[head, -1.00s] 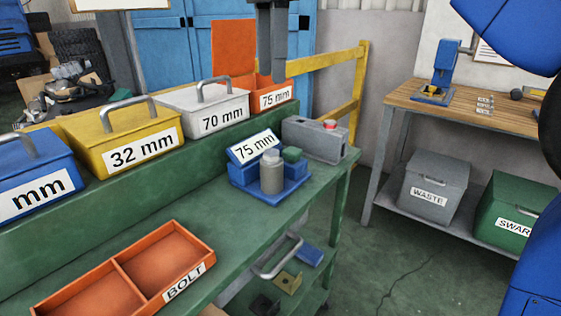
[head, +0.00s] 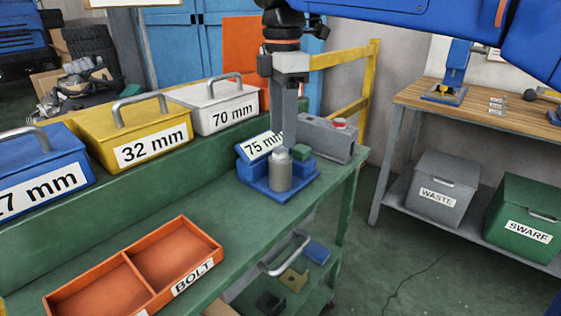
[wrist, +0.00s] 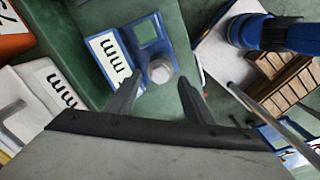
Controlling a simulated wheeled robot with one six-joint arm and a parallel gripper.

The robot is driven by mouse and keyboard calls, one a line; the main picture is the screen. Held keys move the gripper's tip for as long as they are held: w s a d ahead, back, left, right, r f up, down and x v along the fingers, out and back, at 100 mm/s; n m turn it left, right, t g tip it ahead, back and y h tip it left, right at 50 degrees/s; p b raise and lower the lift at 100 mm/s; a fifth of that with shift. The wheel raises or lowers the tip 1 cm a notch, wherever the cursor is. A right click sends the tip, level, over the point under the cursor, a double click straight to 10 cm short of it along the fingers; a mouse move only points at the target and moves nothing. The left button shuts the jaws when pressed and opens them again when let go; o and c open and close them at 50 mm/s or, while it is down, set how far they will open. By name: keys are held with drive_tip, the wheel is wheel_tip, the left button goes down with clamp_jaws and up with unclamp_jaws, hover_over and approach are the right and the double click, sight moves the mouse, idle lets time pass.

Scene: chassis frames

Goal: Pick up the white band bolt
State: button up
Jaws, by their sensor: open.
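No bolt with a white band can be made out in any view. My gripper (head: 283,143) points down over a blue fixture (head: 262,187) with a "75 mm" sign on the green bench. A grey cylinder with a narrower pale top (head: 279,174) stands upright on the fixture, just below my fingers. In the wrist view, my gripper (wrist: 158,88) is open, with its fingers spread to either side of the line to the cylinder (wrist: 160,71). Nothing is between the fingers that I can tell as held.
An orange two-compartment BOLT tray (head: 178,252) looks empty at the bench front. Yellow 32 mm (head: 110,123), white 70 mm (head: 208,100) and blue 27 mm (head: 38,160) boxes line the raised shelf. A grey box with a red button (head: 325,138) stands close behind the fixture.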

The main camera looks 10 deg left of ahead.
drive_tip(key=shift+f, duration=1.75)
clamp_jaws()
drive_tip(key=shift+r, duration=0.1)
